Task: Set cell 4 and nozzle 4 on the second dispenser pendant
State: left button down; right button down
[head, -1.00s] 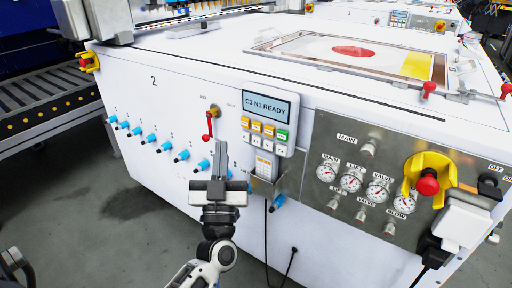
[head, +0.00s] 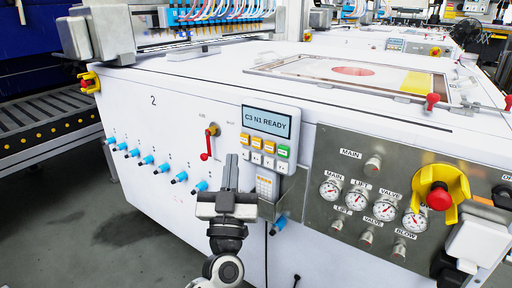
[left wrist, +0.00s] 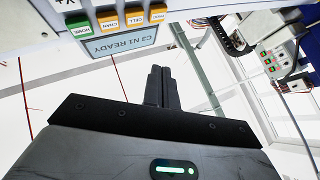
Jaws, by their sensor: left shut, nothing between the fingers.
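The pendant (head: 285,152) hangs on the front of the white machine marked 2 (head: 153,100). Its screen (head: 267,122) reads C3 N1 READY. My left gripper (head: 231,158) is shut and empty, upright just left of the pendant's lower part. My right gripper is out of view.
A red-handled lever (head: 207,142) is left of the pendant. Blue fittings (head: 147,160) line the machine's front. Right of the pendant, a steel panel (head: 325,215) carries gauges and a red stop button (head: 438,199) in a yellow guard. A roller conveyor (head: 45,130) stands at left.

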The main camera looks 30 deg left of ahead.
aim_at(257, 143)
pick_arm(q)
jog(key=w, duration=0.5)
jog(key=shift+w+d+b, duration=0.2)
jog(key=shift+d+b, duration=0.05)
jog(key=shift+b, duration=0.05)
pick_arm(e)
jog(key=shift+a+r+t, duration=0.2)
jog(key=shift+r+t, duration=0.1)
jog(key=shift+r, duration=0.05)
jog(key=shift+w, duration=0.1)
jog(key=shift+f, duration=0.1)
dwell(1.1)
pick_arm(q)
jog(key=shift+w, duration=0.35)
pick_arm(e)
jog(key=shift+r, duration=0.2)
